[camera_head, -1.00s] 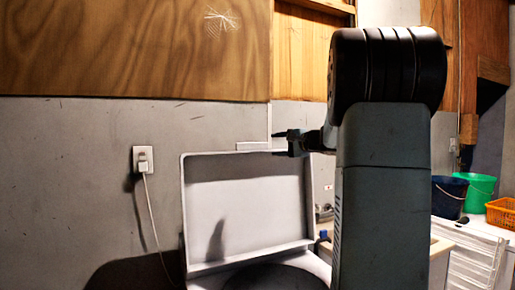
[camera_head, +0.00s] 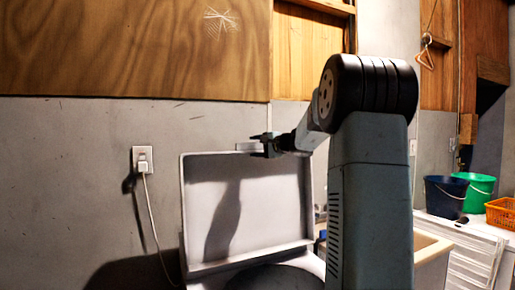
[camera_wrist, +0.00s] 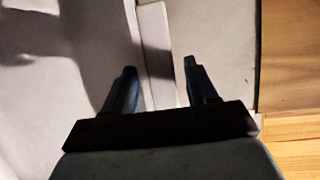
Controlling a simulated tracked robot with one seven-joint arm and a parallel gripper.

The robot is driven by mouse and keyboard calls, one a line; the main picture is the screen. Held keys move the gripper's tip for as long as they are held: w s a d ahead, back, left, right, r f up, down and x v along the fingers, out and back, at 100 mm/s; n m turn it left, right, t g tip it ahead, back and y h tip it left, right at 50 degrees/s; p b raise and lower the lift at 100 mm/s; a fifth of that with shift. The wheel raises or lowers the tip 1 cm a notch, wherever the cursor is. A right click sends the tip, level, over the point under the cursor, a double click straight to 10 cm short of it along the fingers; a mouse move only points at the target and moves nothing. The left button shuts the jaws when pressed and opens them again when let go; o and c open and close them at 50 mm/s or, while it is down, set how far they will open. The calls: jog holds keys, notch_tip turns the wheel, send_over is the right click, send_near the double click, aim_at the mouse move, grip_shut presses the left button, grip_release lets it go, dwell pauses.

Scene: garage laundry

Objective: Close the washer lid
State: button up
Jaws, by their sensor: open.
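The washer lid (camera_head: 275,205) stands open and upright against the wall, its pale inner face toward me. Below it is the top of the washer (camera_head: 312,262), with a dark round opening partly cut off by the frame's bottom edge. My gripper (camera_head: 263,145) is at the lid's top edge, right of the edge's middle. Its fingers point left in the head view, apart and empty. A pale, shadowed surface, probably the lid (camera_wrist: 60,95), fills the left. Contact with the lid cannot be told.
The grey wall holds an outlet (camera_head: 143,160) with a plugged cord left of the lid. Plywood (camera_head: 130,50) covers the wall above. At right are a blue bucket (camera_head: 443,198), a green bucket (camera_head: 478,188) and an orange basket (camera_head: 503,213).

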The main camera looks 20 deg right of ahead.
jog(key=shift+r, duration=0.1)
grip_shut()
jog(key=shift+d, duration=0.1)
dwell(0.3)
